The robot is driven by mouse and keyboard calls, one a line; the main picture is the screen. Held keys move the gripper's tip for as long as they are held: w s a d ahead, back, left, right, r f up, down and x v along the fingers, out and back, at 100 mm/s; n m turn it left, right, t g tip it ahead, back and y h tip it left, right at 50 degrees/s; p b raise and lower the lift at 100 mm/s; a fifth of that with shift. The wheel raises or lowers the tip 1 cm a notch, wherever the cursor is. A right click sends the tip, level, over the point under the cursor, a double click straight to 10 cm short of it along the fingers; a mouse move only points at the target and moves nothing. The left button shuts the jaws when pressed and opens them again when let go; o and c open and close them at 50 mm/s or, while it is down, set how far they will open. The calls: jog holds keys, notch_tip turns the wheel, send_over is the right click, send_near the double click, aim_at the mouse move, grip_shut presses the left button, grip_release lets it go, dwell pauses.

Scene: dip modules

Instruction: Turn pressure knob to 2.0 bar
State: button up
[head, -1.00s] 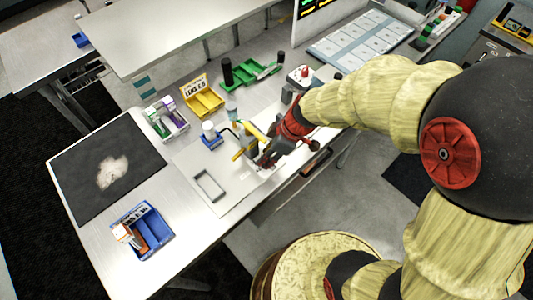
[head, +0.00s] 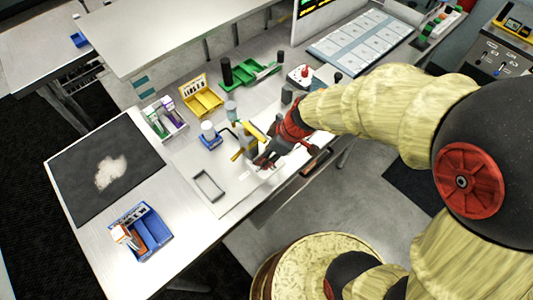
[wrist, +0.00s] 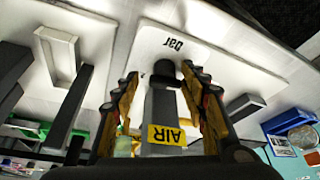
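In the wrist view a grey block with a yellow AIR label (wrist: 166,135) stands between my fingers, with a dark round knob (wrist: 164,69) at its far end. A white plate marked "bar" (wrist: 205,50) lies beyond it; no scale or pointer reading is legible. My gripper (wrist: 160,76) is open, with one finger on each side of the knob and a visible gap on the left; whether the right fingertip touches it I cannot tell. In the head view my gripper (head: 264,163) is low over the bench beside a grey and yellow fixture (head: 249,141), and the knob is hidden there.
On the bench (head: 105,240) are a blue bin (head: 153,232), a yellow bin (head: 204,103), a green tray (head: 240,78) and a dark mat (head: 75,185). A grey rectangular frame (head: 209,186) lies left of my gripper. Upright posts (wrist: 70,105) stand left of my fingers.

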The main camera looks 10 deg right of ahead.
jog(key=shift+s, duration=0.1)
jog(key=v, duration=1.2)
jog(key=shift+o, duration=0.5)
jog(key=shift+a, duration=0.1)
